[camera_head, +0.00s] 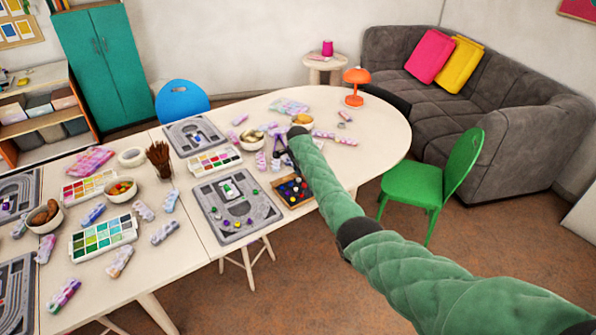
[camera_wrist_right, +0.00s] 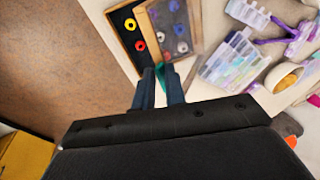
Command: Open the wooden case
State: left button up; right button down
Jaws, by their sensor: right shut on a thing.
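The wooden case (camera_head: 300,203) lies near the table's front edge, with several coloured beads in its dark inside. In the right wrist view the case (camera_wrist_right: 114,22) shows yellow and red beads uncovered on its left side. Its see-through, wood-framed lid (camera_wrist_right: 147,40) sits shifted to the right and covers the other part. My right gripper (camera_wrist_right: 160,74) is at the lid's near edge, its fingers closed together around something small and green, perhaps the lid's tab. In the head view my arm partly hides this gripper. My left gripper is out of view.
A grey bead board (camera_head: 262,212) lies left of the case. A paint set (camera_head: 214,161), a bowl (camera_head: 251,139) and purple tools (camera_wrist_right: 288,35) lie close by. The green chair (camera_head: 425,184) stands right of the table.

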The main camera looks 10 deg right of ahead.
jog(key=shift+w+a+r+g+b, duration=0.2)
jog(key=shift+w+g+b, duration=0.25)
jog(key=shift+b, duration=0.2)
jog(key=shift+w+a+r+g+b, duration=0.1)
jog(key=shift+w+r+g+b, duration=0.15)
jog(key=shift+b, duration=0.35)
jog(key=shift+w+a+g+b, duration=0.1)
jog(key=shift+w+b, duration=0.25)
jog(key=shift+b, duration=0.25)
jog(key=shift+w+r+h+b, duration=0.25)
jog(key=shift+r+h+b, duration=0.1)
jog(key=shift+b, duration=0.2)
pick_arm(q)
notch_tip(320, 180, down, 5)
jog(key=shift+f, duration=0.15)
